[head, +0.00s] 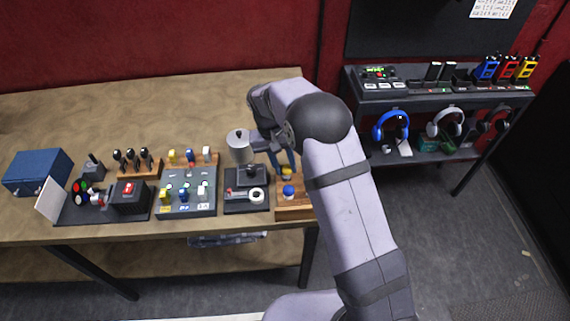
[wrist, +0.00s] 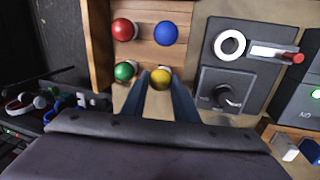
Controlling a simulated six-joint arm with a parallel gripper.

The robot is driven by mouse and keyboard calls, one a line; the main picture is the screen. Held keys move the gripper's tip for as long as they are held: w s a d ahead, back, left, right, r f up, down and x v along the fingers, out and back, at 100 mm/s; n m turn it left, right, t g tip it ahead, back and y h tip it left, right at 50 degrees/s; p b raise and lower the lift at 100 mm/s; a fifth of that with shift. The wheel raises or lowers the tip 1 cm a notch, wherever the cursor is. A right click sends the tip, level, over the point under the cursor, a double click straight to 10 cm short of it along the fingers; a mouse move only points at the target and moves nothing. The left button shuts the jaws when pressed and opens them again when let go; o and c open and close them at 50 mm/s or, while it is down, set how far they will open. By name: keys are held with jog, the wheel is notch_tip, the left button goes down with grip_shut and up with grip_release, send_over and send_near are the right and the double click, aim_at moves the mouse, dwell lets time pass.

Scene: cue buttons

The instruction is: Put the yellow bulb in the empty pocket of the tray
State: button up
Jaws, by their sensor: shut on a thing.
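The yellow bulb (wrist: 160,78) is between the two fingertips of my gripper (wrist: 160,82), which is shut on it. It also shows in the head view (head: 286,170), below my gripper (head: 283,163). The wooden tray (wrist: 143,52) carries a red bulb (wrist: 123,29), a blue bulb (wrist: 166,33) and a green bulb (wrist: 125,72). The yellow bulb appears over the fourth corner, beside the green bulb and across from the blue one. The pocket there is hidden by the bulb and fingers. I cannot tell whether the bulb touches the tray.
A dark panel with a white ring (wrist: 230,45) and a red-tipped lever (wrist: 292,57) stands close beside the tray. A grey panel with several switches (head: 187,190) lies further left in the head view. My arm hides the table's right end.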

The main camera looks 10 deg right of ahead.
jog(key=shift+f+b, duration=0.3)
jog(key=shift+f, duration=0.3)
dwell(0.7)
dwell(0.3)
jog(key=o, duration=1.3)
jog(key=shift+r, duration=0.1)
jog(key=shift+d+p+v, duration=0.25)
jog(key=shift+p+v, duration=0.6)
jog(key=shift+v, duration=0.25)
jog(key=shift+d+p+v, duration=0.2)
jog(key=shift+p+v, duration=0.65)
jog(key=shift+v, duration=0.3)
jog(key=shift+d+p+v, duration=0.25)
jog(key=shift+p+v, duration=0.6)
jog(key=shift+v, duration=0.25)
jog(key=shift+r, duration=0.15)
jog(key=shift+s, duration=0.1)
